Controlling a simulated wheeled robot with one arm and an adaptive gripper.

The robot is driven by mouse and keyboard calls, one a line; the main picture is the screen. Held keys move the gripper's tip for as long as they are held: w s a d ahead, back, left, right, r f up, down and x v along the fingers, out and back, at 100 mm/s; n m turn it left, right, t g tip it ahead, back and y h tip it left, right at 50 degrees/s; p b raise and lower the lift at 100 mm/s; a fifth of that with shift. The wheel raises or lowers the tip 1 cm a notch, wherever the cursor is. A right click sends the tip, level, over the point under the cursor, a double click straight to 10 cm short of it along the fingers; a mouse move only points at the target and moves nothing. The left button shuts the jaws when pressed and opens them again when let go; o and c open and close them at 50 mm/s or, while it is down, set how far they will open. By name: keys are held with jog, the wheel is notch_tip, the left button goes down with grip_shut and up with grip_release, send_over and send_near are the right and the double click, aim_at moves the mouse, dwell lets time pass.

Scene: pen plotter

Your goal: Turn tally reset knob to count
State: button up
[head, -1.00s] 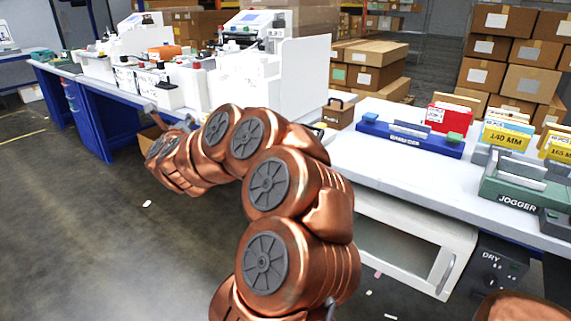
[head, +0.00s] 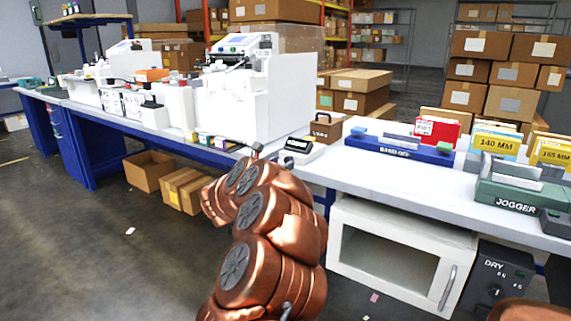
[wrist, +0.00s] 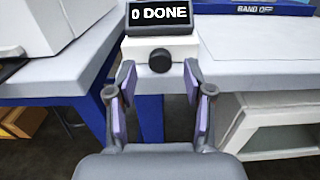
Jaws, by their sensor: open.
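The tally counter (wrist: 136,48) is a small white box with a black display (wrist: 160,14) reading "0 DONE". Its round black reset knob (wrist: 160,60) is on the front face, close to the table's front edge. In the head view the tally counter (head: 301,152) stands on the white table. My gripper (wrist: 159,82) is open and empty, its purple-padded fingers pointing toward the knob, one on each side of it in the picture. A gap appears to remain between fingertips and knob. The knob's pointer and any position marks are too small to tell.
A large white machine (head: 262,95) stands left of the counter. A brown box with a handle (head: 327,128) is behind it, and a blue "BAND OFF" tray (head: 400,148) is to the right. Below the tabletop is a white cabinet (head: 345,215) with a glazed door.

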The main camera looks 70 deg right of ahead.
aim_at(286, 160)
jog(key=shift+x, duration=1.6)
jog(key=shift+w, duration=0.1)
grip_shut()
